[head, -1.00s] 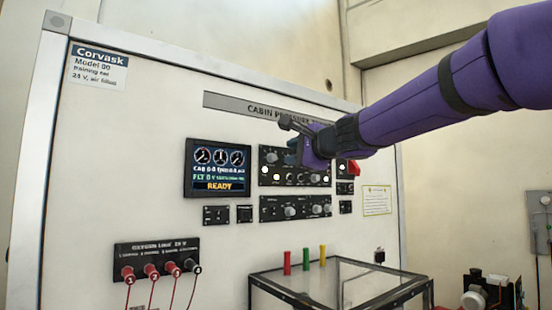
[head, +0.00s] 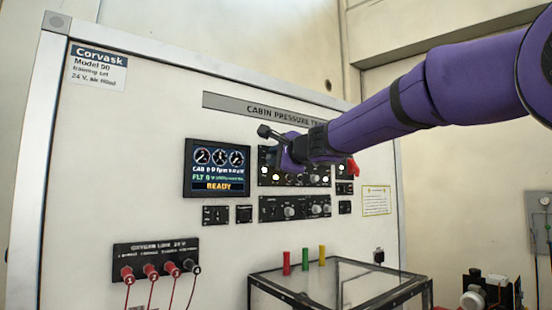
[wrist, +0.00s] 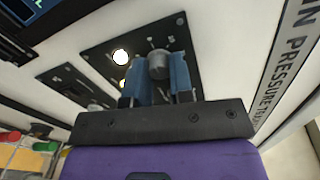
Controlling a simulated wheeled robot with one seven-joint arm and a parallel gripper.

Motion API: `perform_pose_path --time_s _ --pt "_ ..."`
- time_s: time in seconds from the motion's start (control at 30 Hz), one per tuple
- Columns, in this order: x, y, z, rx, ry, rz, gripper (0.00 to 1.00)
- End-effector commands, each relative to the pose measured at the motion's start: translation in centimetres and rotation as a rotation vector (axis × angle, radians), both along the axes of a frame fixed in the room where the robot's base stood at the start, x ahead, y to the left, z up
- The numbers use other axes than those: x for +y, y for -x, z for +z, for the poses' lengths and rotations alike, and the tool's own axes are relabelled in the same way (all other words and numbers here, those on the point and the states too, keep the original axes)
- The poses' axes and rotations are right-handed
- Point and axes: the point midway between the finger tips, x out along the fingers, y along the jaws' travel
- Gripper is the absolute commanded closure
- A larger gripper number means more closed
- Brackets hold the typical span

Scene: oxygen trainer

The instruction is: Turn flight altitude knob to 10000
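The upper control panel (head: 267,179) is black with knobs and lit round lamps, right of the display. The display (head: 217,168) reads "FLT 0" and "READY". My gripper (head: 284,158) is in front of the upper part of this panel and hides some of it. In the wrist view, my gripper's two blue fingers (wrist: 159,80) stand apart, one on each side of a grey round knob (wrist: 158,63). Whether they touch the knob cannot be seen. The knob's label is not readable, so I cannot tell whether it is the flight altitude knob.
A second knob panel (head: 271,212) sits just below. Red and black jacks with cables (head: 150,270) are at lower left. A glass-topped case (head: 370,287) with red, green and yellow posts stands below the panels. A red part (head: 353,168) is right of my gripper.

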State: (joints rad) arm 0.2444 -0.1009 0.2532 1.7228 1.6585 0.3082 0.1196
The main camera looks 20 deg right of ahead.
Motion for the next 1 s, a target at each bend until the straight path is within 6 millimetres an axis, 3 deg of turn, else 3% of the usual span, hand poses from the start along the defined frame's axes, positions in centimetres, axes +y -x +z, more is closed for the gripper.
perform_pose_path --time_s 0.47,1.0 --pt "0.02 0.01 -0.09 0.027 -0.08 0.001 1.0" --pt "0.07 0.01 -0.16 0.16 -0.486 0.002 1.0"
